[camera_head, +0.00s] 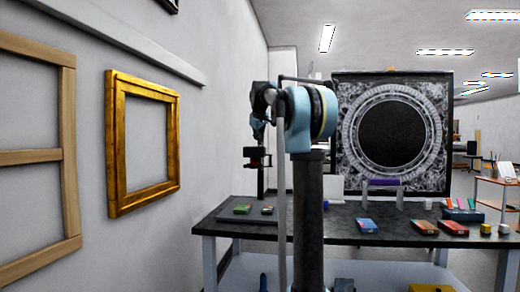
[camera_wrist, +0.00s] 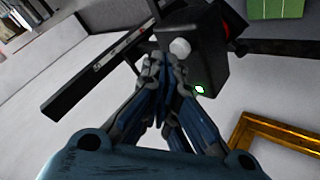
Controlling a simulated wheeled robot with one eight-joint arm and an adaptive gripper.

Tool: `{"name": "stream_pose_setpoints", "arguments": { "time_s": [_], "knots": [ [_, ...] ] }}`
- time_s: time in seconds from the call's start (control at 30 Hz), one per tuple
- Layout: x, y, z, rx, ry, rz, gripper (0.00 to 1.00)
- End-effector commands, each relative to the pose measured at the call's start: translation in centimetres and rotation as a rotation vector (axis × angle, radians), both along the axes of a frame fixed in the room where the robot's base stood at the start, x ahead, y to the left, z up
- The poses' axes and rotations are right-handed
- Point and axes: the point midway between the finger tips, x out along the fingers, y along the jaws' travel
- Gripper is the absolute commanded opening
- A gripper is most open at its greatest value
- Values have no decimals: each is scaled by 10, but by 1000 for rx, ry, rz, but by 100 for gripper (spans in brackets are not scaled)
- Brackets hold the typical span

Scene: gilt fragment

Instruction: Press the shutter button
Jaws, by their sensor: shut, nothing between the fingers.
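In the wrist view a black camera-like box (camera_wrist: 208,58) hangs on a dark bar, with a red part at its upper right. A pale grey, many-sided button (camera_wrist: 180,47) stands out on its near side, probably the shutter button. My gripper (camera_wrist: 160,60) is shut and empty. Its fingertips appear just left of and below the button; I cannot tell if they touch it. A small green-white light (camera_wrist: 199,89) shows beside the fingers.
A gilt frame (camera_head: 115,150) and a wooden frame (camera_head: 68,150) are on the left wall. My arm's column blocks the table's middle.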

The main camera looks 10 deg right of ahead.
Motion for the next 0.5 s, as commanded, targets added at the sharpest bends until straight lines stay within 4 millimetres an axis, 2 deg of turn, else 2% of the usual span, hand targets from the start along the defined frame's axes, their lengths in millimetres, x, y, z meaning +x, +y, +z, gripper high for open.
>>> {"name": "stream_pose_setpoints", "arguments": {
  "time_s": [0.2, 0.5],
  "knots": [
    [0, 0, 7, 0, 0, 0, 0],
    [0, 0, 9, 0, 0, 0, 0]
  ]
}}
